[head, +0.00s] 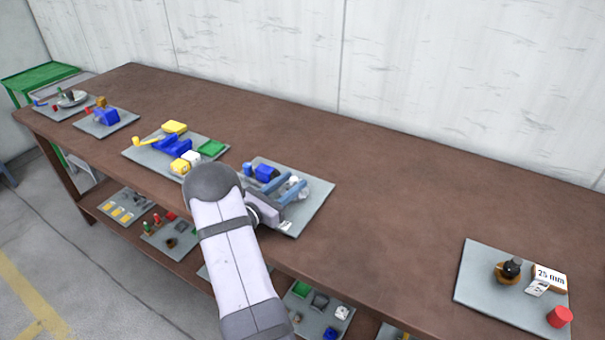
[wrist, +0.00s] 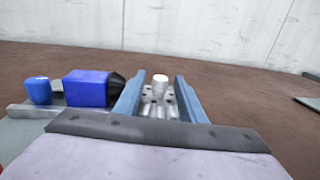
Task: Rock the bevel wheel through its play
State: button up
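My gripper (wrist: 160,82) reaches low over the grey tray (head: 318,199) in the middle of the bench; it also shows in the head view (head: 288,188). Its two blue-grey fingers stand apart. Between them is a silvery metal part (wrist: 160,103) with a pale round top (wrist: 160,82). I cannot tell whether the fingers touch it, or whether it is the bevel wheel. Left of the fingers lies a blue block (wrist: 86,88) with a black tapered end (wrist: 116,88). Its lower parts are hidden behind my gripper's body.
A blue cylinder (wrist: 39,90) stands left of the block. A tray with a yellow crank and green block (head: 212,148) lies left; another with a red cylinder (head: 559,316) lies far right. The bench between is clear. A wall stands behind.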

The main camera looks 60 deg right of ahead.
aim_at(296, 179)
jog(key=shift+s+d+p, duration=0.25)
jog(key=shift+d+p, duration=0.05)
jog(key=shift+d, duration=1.05)
jog(key=shift+s+d+p, duration=0.2)
jog(key=shift+d+p, duration=0.1)
jog(key=shift+d, duration=1.05)
